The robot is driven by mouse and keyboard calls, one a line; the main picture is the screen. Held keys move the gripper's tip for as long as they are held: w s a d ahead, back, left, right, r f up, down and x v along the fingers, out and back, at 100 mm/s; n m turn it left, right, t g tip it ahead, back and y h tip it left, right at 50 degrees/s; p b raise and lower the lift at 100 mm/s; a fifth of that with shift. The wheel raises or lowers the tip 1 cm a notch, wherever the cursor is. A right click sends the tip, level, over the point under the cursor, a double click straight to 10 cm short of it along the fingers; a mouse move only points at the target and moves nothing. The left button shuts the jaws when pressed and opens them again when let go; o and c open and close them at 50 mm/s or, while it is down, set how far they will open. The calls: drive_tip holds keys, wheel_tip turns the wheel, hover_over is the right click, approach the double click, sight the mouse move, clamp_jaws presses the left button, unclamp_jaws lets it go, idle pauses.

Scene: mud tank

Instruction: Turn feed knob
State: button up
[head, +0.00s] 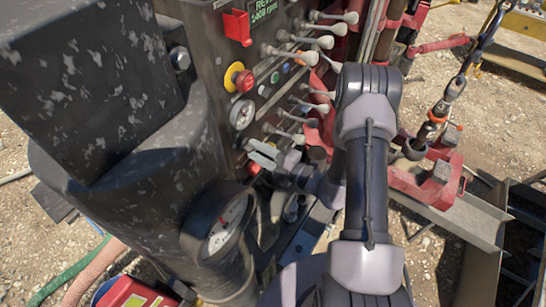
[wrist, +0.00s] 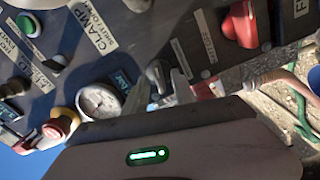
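A small dark knob (wrist: 158,75) sits on the control panel in the wrist view, between the tips of my gripper's two fingers. My gripper (wrist: 160,92) is open around it, and I cannot tell whether the fingers touch it. In the head view my gripper (head: 265,154) is at the panel's lower part, with its two pale fingers slightly apart. The knob is hidden there.
A red emergency button (head: 244,81) on a yellow ring and a small gauge (head: 242,114) are above my gripper. Several levers (head: 310,58) stick out to the right. A large gauge (head: 226,228) stands below. A red handle (wrist: 240,25) is right of the knob in the wrist view.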

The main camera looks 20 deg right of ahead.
drive_tip(key=b+v, duration=0.2)
drive_tip(key=v, duration=1.4)
drive_tip(key=shift+s+d, duration=0.25)
drive_tip(key=shift+s, duration=0.05)
